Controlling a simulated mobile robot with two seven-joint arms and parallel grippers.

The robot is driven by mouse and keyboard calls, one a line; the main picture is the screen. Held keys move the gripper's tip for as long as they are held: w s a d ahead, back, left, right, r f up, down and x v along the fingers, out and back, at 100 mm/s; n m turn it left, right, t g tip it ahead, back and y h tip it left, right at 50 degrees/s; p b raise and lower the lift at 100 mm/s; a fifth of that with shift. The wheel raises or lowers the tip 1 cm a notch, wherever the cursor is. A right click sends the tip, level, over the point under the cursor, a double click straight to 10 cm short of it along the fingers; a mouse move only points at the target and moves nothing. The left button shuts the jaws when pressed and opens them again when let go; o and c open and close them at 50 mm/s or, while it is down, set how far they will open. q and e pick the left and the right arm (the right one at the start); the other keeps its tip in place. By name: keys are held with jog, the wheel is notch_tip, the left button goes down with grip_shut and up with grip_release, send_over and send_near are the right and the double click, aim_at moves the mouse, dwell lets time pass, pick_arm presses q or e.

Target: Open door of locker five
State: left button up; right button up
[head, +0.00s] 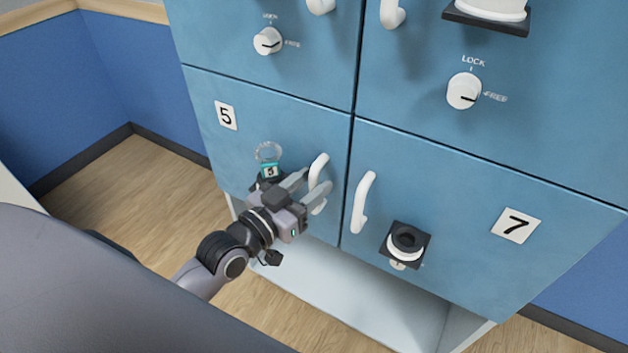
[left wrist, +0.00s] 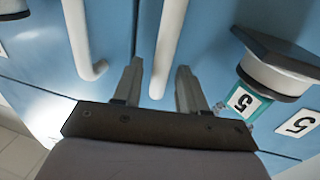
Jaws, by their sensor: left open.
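The door of locker five (head: 270,110) is light blue, marked with a "5" label (head: 226,115), and sits flush and closed. Its white curved handle (head: 319,165) is near the door's right edge. My left gripper (head: 315,180) is open at this handle. In the left wrist view the handle (left wrist: 170,45) runs between the two open fingers (left wrist: 158,83); I cannot tell whether they touch it. A teal tag marked 5 (head: 270,170) hangs on a ring at the door, partly behind my gripper. It also shows in the left wrist view (left wrist: 243,101). My right gripper is not in view.
Locker seven's door (head: 460,220) is closed on the right, its white handle (head: 362,203) close to locker five's. It has a black-and-white knob (head: 406,243). Lock dials (head: 268,41) are on the upper doors. Open wooden floor (head: 130,200) lies left of the lockers.

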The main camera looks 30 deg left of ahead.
pick_arm(q)
jog(key=shift+w+d, duration=0.2)
jog(key=shift+w, duration=0.4)
grip_shut()
jog(key=shift+s, duration=0.2)
